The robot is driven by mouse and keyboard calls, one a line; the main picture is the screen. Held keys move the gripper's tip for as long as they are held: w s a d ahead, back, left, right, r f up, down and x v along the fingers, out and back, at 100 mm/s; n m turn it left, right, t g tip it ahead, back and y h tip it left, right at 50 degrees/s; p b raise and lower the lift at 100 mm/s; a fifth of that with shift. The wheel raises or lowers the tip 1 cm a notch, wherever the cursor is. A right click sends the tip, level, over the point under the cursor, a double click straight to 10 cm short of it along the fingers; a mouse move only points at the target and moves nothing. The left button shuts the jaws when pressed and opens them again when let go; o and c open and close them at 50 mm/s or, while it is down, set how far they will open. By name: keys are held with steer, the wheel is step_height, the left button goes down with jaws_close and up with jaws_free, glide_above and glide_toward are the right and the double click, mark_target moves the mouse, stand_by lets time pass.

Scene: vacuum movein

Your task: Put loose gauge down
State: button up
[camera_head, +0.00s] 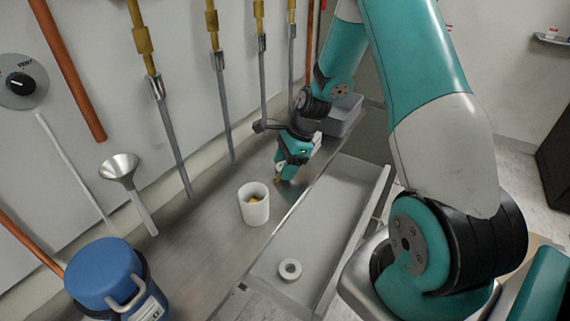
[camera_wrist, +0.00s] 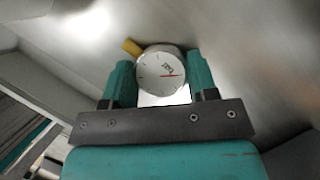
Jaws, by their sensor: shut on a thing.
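In the head view my gripper (camera_head: 285,176) points down low over the grey bench (camera_head: 185,255), right of the white cup. The gauge is mostly hidden there, with only a bit of brass showing near the fingertips. I cannot tell whether the gauge touches the bench.
A white cup (camera_head: 254,209) with something brass inside stands on the bench. A tray (camera_head: 325,220) along the bench's right side holds a white ring (camera_head: 290,269). A blue canister (camera_head: 104,275), a metal funnel (camera_head: 120,168) and a grey bin (camera_head: 343,116) are around. Pipes line the wall.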

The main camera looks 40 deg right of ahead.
steer(key=shift+f, duration=0.15)
steer(key=o, duration=1)
steer(key=shift+c, duration=0.2)
steer(key=shift+r, duration=0.2)
steer(key=v, duration=1.1)
steer(key=s+a+r+n, duration=0.3)
steer(key=a+r+n, duration=0.3)
steer(key=a+n, duration=0.45)
steer(key=s+a+r+n, duration=0.2)
steer(key=s+a+n, duration=0.6)
steer(key=s+n, duration=0.1)
steer(key=s+a+r+n+g, duration=0.1)
steer(key=s+a+r+n, duration=0.2)
steer(key=s+a+n, duration=0.5)
steer(key=shift+s+r+n+g, duration=0.2)
steer(key=shift+s+n+g, duration=0.15)
steer(key=shift+n, duration=0.7)
steer(key=shift+a, duration=0.1)
